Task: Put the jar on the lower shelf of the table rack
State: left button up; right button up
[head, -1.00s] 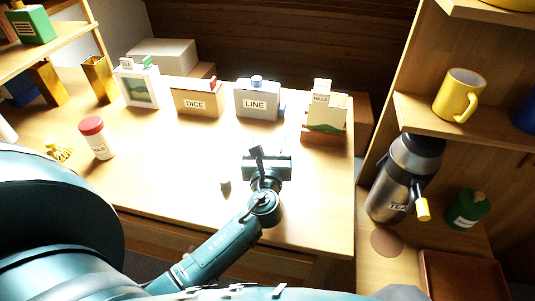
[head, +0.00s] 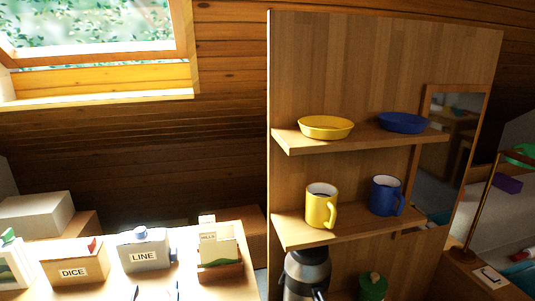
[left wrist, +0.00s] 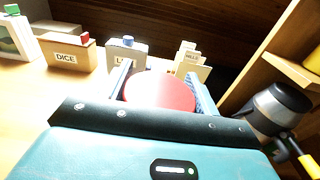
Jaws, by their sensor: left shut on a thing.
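The jar shows in the left wrist view as a round red lid (left wrist: 160,91) between the two fingers of my left gripper (left wrist: 162,83). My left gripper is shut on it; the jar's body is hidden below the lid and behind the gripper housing. In the head view only dark fingertips of my left gripper (head: 156,293) show at the bottom edge, in front of the LINE box, and the jar is not visible there. The table rack is outside both current views. My right gripper is not in view.
The DICE box (head: 75,264), LINE box (head: 144,252) and card holder (head: 219,250) stand along the table's back. A wall shelf at right holds a yellow mug (head: 321,206) and blue mug (head: 386,195). A steel flask (head: 306,272) stands below.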

pick_arm(q)
jog(key=s+d+r+m+h, duration=0.1)
jog(key=s+d+m+h, duration=0.1)
jog(key=s, duration=0.5)
jog(key=d+h, duration=0.1)
jog(key=h, duration=0.1)
jog(key=shift+d+r+m+t+h+p, duration=0.3)
jog(key=shift+r+m, duration=0.05)
jog(key=shift+m, duration=0.05)
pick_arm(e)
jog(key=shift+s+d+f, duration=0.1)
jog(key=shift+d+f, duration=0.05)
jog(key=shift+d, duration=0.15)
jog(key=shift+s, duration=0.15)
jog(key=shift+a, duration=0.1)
